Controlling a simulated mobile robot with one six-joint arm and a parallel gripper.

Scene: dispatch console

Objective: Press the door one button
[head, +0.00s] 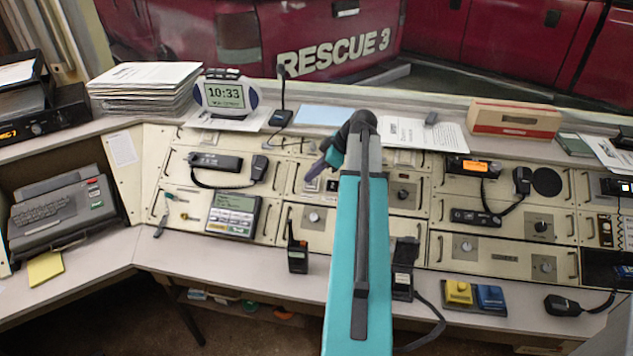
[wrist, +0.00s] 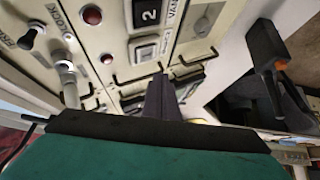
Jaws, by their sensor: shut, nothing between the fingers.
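My gripper (head: 309,179) is shut and empty, with its dark fingers angled down over the middle control panel in the head view. In the wrist view the gripper (wrist: 160,82) shows as one narrow dark bar pointing at the panel. I cannot tell which button is door one. The fingertips appear apart from both red buttons.
A black handheld radio (head: 298,250) stands in front of the panel.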

